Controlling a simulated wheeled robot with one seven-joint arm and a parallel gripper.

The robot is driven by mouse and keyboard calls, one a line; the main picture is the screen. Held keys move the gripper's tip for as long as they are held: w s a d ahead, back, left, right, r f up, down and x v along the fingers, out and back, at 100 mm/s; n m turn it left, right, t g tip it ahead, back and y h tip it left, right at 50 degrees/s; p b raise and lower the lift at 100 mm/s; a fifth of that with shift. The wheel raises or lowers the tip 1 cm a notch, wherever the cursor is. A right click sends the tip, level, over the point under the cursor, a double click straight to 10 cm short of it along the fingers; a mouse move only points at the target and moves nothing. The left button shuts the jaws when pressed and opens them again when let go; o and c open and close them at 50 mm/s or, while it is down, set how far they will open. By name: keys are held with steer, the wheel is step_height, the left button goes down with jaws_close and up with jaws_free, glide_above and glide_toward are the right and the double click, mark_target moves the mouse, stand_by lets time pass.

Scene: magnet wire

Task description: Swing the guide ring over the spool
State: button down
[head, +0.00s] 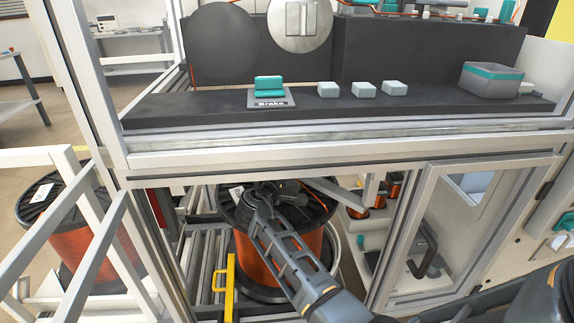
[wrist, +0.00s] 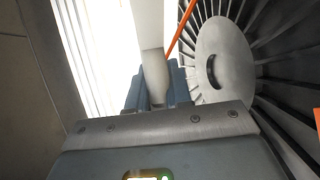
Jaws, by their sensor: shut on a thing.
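The large copper-wire spool (head: 305,250) stands upright under the bench, with a dark top flange. My gripper (head: 268,192) is low over that flange in the head view and hides part of it. In the wrist view, the blue-grey fingers of my gripper (wrist: 155,88) are shut on a pale grey arm (wrist: 150,28), apparently the guide ring's arm. The ring itself cannot be made out. A grey ribbed disc (wrist: 222,65), apparently the spool's top, lies to the right of the fingers. An orange wire (wrist: 181,30) runs down close to the held arm.
The bench edge and metal frame (head: 350,150) cross above my arm. A yellow bracket (head: 230,285) stands left of the spool beside the rollers (head: 200,260). Smaller copper spools (head: 395,185) and an open framed door (head: 440,230) are to the right. Another large spool (head: 80,240) stands left.

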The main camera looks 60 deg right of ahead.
steer(key=shift+a, duration=0.1)
steer(key=c, duration=1.1)
jaws_free()
steer(key=p+v, duration=0.1)
steer(key=v, duration=0.6)
steer(key=shift+s+a, duration=0.15)
steer(key=shift+a, duration=0.2)
